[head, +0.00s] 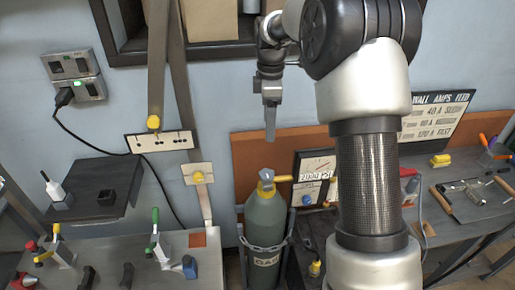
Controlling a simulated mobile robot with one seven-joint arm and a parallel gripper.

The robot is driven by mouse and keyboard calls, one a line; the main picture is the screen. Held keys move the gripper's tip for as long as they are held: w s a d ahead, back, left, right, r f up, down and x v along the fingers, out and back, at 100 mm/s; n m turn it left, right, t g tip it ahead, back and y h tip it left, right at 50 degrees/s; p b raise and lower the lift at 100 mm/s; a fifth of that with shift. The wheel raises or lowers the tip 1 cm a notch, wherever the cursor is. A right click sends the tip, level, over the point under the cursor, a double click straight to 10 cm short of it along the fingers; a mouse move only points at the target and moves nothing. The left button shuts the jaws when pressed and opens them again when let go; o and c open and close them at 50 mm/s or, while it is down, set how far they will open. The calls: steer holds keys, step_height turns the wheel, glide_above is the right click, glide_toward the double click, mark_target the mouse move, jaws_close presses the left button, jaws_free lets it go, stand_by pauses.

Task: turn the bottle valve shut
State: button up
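A grey-green gas bottle (265,220) stands upright at the lower middle, with a chain around it and a label low on its body. Its valve (266,176) is on top: a grey handle over a yellow body, with a yellow fitting pointing right towards a gauge panel (315,172). My gripper (270,128) points down and appears above the valve in the picture, apart from it. I see the fingers edge-on, so the gap between them is hidden. My arm comes in from the right.
A welding bench (120,265) with several coloured clamps is at the lower left. A dark side table (95,190) and wall sockets (75,77) are behind it. A tool bench (465,200) stands right. A shelf (205,48) hangs above my gripper.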

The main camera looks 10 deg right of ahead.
step_height(320, 180, down, 3)
steer(key=w+n, duration=0.1)
steer(key=w, duration=0.1)
glide_toward(267, 173)
steer(key=f, duration=0.8)
steer(key=shift+w+f, duration=0.1)
steer(key=shift+w, duration=0.1)
steer(key=shift+c, duration=0.4)
steer(key=c, duration=1)
steer(key=shift+o, duration=0.2)
